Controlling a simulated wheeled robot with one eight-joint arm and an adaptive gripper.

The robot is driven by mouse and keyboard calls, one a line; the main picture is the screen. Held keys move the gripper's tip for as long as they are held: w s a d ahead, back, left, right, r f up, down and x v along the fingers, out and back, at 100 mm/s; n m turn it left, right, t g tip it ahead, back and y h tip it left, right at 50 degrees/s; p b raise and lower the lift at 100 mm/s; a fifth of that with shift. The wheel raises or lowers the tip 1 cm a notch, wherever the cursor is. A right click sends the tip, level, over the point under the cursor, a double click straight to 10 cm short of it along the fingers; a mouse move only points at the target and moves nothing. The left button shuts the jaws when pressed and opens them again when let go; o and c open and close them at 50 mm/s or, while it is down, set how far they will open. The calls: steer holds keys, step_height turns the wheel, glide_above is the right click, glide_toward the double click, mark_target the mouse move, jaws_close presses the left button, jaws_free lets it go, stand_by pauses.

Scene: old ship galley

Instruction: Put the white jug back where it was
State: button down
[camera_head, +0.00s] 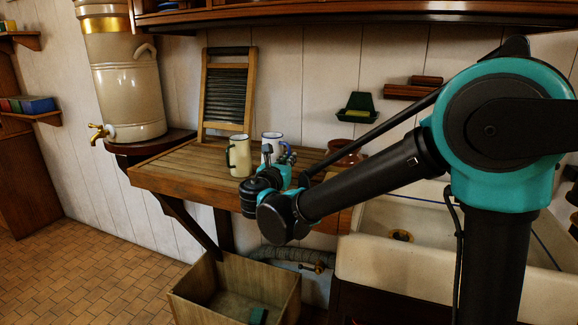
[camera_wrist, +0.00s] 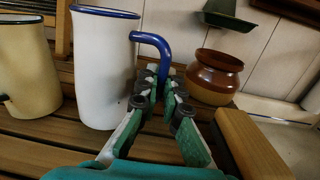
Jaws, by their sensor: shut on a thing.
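The white jug (camera_head: 271,139) has a blue rim and blue handle and stands upright at the slatted wooden counter (camera_head: 175,168). In the wrist view the white jug (camera_wrist: 105,70) fills the left middle. My gripper (camera_wrist: 158,82) is shut on its blue handle, at the jug's right side. In the head view my gripper (camera_head: 284,160) partly hides the jug's lower part. The jug's base is at or just above the slats; I cannot tell whether it touches.
A cream mug (camera_head: 239,155) with a green handle stands close on the left. A brown pot (camera_wrist: 213,77) stands to the right. A washboard (camera_head: 227,90) leans on the wall behind. A sink (camera_head: 400,245) lies right, and a wooden box (camera_head: 235,290) is below.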

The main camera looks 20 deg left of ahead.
steer(key=shift+f, duration=1.1)
steer(key=c, duration=1.7)
jaws_free()
steer(key=shift+f, duration=0.1)
steer(key=s, duration=1.2)
steer(key=shift+a, duration=0.15)
